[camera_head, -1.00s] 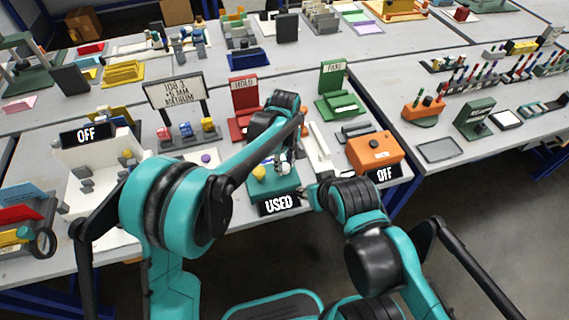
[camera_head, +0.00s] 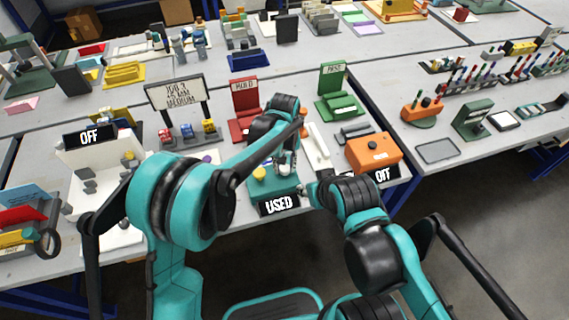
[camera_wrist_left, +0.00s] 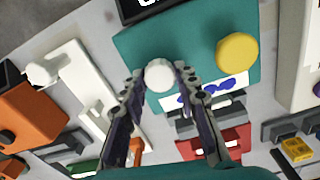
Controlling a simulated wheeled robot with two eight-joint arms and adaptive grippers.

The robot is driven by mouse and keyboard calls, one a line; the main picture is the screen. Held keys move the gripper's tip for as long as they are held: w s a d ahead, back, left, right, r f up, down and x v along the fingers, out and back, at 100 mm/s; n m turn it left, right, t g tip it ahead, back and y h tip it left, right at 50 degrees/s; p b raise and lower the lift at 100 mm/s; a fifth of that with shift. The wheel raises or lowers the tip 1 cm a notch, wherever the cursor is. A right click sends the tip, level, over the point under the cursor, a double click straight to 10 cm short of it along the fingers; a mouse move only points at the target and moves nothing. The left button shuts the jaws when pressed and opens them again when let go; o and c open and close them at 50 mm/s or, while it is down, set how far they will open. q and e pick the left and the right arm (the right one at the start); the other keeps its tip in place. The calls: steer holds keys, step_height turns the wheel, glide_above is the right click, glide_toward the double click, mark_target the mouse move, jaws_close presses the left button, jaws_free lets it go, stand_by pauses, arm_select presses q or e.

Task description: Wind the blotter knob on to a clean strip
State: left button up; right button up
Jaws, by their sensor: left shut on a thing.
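The teal blotter box (camera_head: 286,187) stands at the near table edge with a sign reading USED (camera_head: 279,205) in front. In the left wrist view its teal top (camera_wrist_left: 190,45) carries a white round knob (camera_wrist_left: 159,75), a yellow knob (camera_wrist_left: 237,51) and a white strip with blue marks (camera_wrist_left: 212,93). My left gripper (camera_wrist_left: 160,76) is shut on the white knob, one finger on each side. In the head view the left gripper (camera_head: 284,164) is over the box. My right gripper (camera_head: 309,190) is low beside the box's right side; its fingers are too small to read.
An orange box (camera_head: 374,152) with an OFF sign (camera_head: 385,175) stands to the right, past a white upright piece (camera_head: 317,146). Red (camera_head: 246,108) and green (camera_head: 338,96) holders stand behind. A white machine (camera_head: 100,170) with an OFF sign is at left.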

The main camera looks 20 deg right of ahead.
mark_target(284, 167)
arm_select(q)
steer(key=m, duration=0.4)
steer(key=shift+m+p, duration=0.3)
steer(key=shift+p, duration=0.05)
steer(key=m, duration=0.4)
steer(key=shift+m, duration=0.3)
steer(key=o, duration=1.2)
steer(key=shift+c, duration=0.2)
step_height(284, 167, up, 12)
